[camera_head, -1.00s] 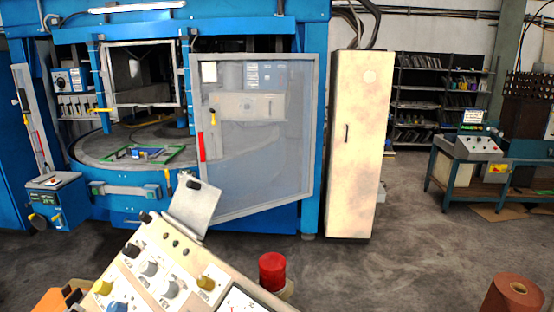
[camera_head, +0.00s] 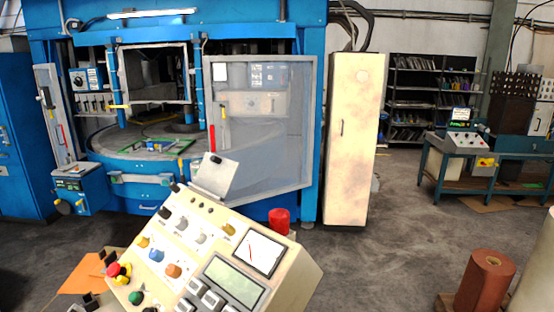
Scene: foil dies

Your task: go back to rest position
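A slanted cream control console (camera_head: 205,250) with knobs, buttons, a dial and a small screen stands close in front. Behind it is a large blue machine (camera_head: 262,38) with a round table and a grey framed see-through door (camera_head: 262,135) standing open at its front. A green frame with small items (camera_head: 158,146) lies on the machine's round table.
A tall cream cabinet (camera_head: 350,140) stands right of the machine. A red-brown roll (camera_head: 487,283) is at the lower right. Shelves (camera_head: 425,85) and a blue-green workbench (camera_head: 465,170) are at the back right. The grey floor (camera_head: 390,245) between is open.

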